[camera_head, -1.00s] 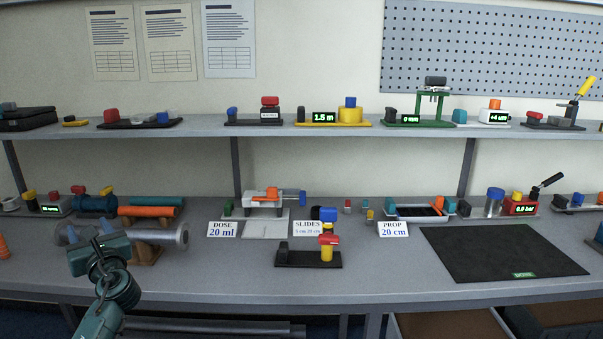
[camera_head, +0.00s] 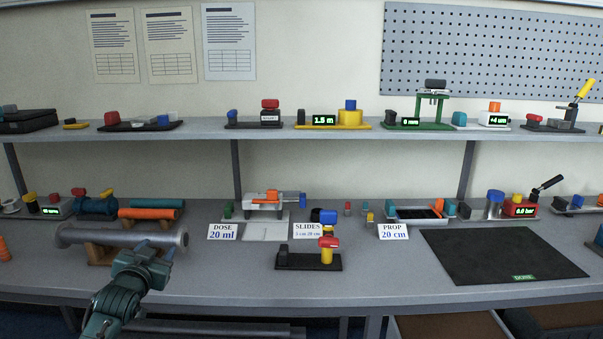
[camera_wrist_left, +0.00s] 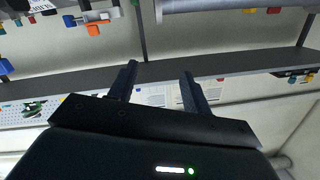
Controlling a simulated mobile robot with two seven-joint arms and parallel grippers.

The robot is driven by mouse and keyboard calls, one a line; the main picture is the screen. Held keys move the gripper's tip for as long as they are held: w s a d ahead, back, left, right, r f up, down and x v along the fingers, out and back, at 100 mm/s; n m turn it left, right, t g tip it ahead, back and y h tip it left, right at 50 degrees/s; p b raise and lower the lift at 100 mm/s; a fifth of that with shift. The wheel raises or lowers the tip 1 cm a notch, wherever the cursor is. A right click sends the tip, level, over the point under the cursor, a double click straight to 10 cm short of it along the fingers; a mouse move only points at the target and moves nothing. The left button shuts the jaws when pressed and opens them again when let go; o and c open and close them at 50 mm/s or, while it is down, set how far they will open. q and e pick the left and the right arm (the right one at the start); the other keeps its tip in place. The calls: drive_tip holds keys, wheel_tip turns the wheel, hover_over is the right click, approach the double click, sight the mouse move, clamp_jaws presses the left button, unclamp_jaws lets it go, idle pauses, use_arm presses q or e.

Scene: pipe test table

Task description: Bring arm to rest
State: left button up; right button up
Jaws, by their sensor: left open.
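My left gripper (camera_head: 152,249) is low at the left in the head view, at the front of the bench near a grey pipe (camera_head: 122,238) on brown wooden supports. Its fingers seem to overlap the pipe in the picture; I cannot tell if they touch it. In the left wrist view, my left gripper (camera_wrist_left: 158,75) shows two dark fingers spread apart with nothing between them. My right gripper is not seen.
The bench (camera_head: 225,275) holds a device with a red and yellow top (camera_head: 326,250), white label cards (camera_head: 222,231) and a black mat (camera_head: 502,254). A shelf (camera_head: 210,131) with several instruments runs above. The front strip of bench in the middle is clear.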

use_arm(q)
drive_tip(key=s+d+f+m+g+h, duration=0.1)
drive_tip(key=s+d+f+g, duration=0.1)
drive_tip(key=s+d+f, duration=0.5)
drive_tip(key=s+d+f+g+h, duration=0.15)
drive_tip(key=s+d+f, duration=0.25)
drive_tip(key=s+f, duration=0.55)
drive_tip(key=s+d+f+g, duration=0.1)
drive_tip(key=s+d+f, duration=0.1)
drive_tip(key=s, duration=0.5)
drive_tip(key=s+d+f+h, duration=0.1)
drive_tip(key=s+d+f, duration=0.1)
drive_tip(key=s, duration=0.5)
drive_tip(key=s+d+f+g+h, duration=0.1)
drive_tip(key=s+d+f, duration=0.1)
drive_tip(key=s+d, duration=0.2)
drive_tip(key=s, duration=0.3)
drive_tip(key=shift+s+d+f+n+g, duration=0.15)
drive_tip(key=shift+s+d+n+g, duration=0.1)
drive_tip(key=shift+n+g, duration=0.15)
drive_tip(key=shift+w, duration=0.1)
